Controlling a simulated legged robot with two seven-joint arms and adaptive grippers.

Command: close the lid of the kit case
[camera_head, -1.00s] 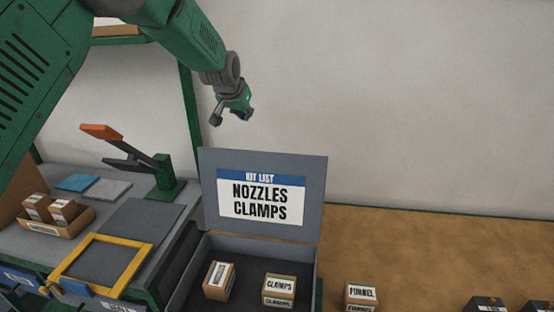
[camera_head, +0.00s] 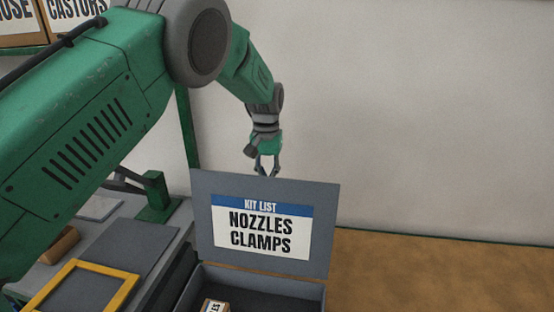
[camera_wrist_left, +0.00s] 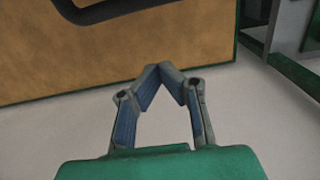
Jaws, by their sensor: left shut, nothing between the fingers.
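The kit case (camera_head: 312,291) is a dark grey box at the lower middle of the head view, cut off by the bottom edge. Its lid (camera_head: 322,215) stands open and upright, with a label reading "KIT LIST NOZZLES CLAMPS". A small box (camera_head: 216,306) lies inside at the left. My left gripper (camera_head: 267,174) is at the lid's top edge, pointing down; its lower tips seem to be behind that edge, and I cannot tell whether it touches. In the left wrist view the gripper's fingers (camera_wrist_left: 160,68) meet at the tips with nothing between them. My right gripper is not in view.
A grey workbench with a yellow frame (camera_head: 127,296) and a green press (camera_head: 156,197) stands left of the case. A blank pale wall (camera_head: 440,110) is behind. The brown surface (camera_head: 430,270) to the right shows clear. My left arm covers much of the left side.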

